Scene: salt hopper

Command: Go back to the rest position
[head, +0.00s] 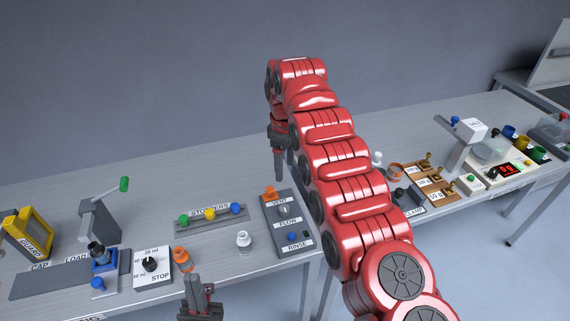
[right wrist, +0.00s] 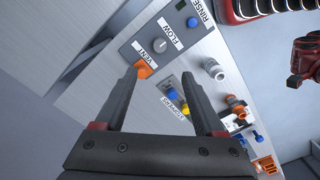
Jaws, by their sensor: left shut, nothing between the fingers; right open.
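My right arm, red and segmented, reaches across the middle of the head view to the back of the table. Its gripper (head: 279,175) points down above the table, behind the grey panel marked VENT, FLOW and RINSE (head: 279,234). In the right wrist view this gripper (right wrist: 165,72) is open, with nothing between its fingers; the panel (right wrist: 168,32) lies beyond them. My left gripper (head: 200,305) is at the bottom edge of the head view, in front of the table. It is shut and empty.
The STOPPERS rack (head: 210,220) holds coloured stoppers. A white bottle (head: 244,241), an orange-capped bottle (head: 181,258) and the STOP box (head: 153,268) stand near the front. At left are a lever press (head: 98,220) and yellow guard (head: 28,232). Weights and a scale (head: 490,172) are at right.

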